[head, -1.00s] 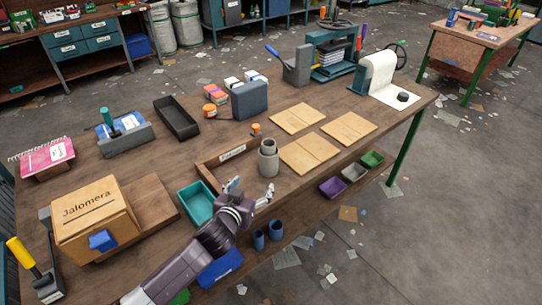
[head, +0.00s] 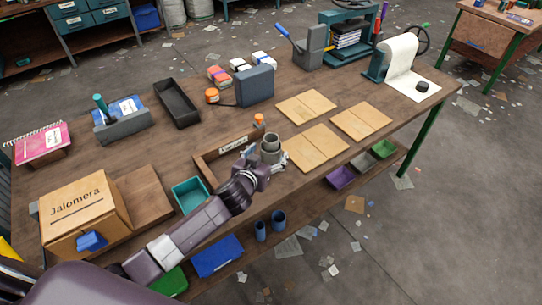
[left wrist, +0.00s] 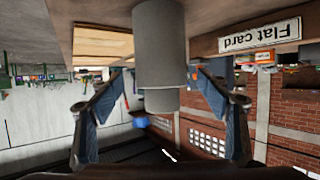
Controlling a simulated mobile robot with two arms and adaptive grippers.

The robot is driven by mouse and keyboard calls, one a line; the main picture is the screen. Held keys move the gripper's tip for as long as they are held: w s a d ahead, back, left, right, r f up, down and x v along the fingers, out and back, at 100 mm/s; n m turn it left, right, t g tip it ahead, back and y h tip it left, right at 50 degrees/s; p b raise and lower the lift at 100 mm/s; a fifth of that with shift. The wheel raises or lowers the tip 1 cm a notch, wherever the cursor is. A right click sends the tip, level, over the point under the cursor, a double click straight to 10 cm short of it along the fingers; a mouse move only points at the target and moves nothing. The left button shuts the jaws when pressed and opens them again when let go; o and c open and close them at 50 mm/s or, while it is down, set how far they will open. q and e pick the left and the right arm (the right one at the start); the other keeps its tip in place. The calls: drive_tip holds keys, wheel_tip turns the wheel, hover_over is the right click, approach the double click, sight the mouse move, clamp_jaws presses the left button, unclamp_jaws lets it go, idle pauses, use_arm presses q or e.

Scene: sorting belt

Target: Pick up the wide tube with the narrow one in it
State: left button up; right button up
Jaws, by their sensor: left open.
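The grey wide tube (head: 271,157) stands upright on the workbench. The narrower grey tube (head: 270,137) sticks out of its top. My left gripper (head: 263,159) is open at the near side of the wide tube, with a finger to each side. In the left wrist view, which is upside down, the wide tube (left wrist: 160,45) and the narrow tube (left wrist: 161,100) show between the spread blue-padded fingers. Gaps remain between fingers and tube. The wide tube's lower part is partly hidden by my gripper in the head view. My right gripper is not seen.
A wooden tray (head: 203,165) with a "Flat card" label (left wrist: 260,36) lies close by on the left. A teal bin (head: 190,195) stands nearer left. Cardboard sheets (head: 318,147) lie to the right. An orange-topped item (head: 259,120) stands just behind the tubes.

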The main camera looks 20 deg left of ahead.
use_arm(q)
drive_tip(key=shift+x, duration=1.95)
drive_tip(key=shift+c, duration=1.7)
drive_tip(key=c, duration=0.9)
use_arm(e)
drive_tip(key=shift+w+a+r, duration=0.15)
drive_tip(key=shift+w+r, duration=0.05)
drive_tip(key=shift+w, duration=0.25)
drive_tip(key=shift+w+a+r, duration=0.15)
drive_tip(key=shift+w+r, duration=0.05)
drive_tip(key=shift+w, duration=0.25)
use_arm(q)
drive_tip(key=shift+r, duration=0.1)
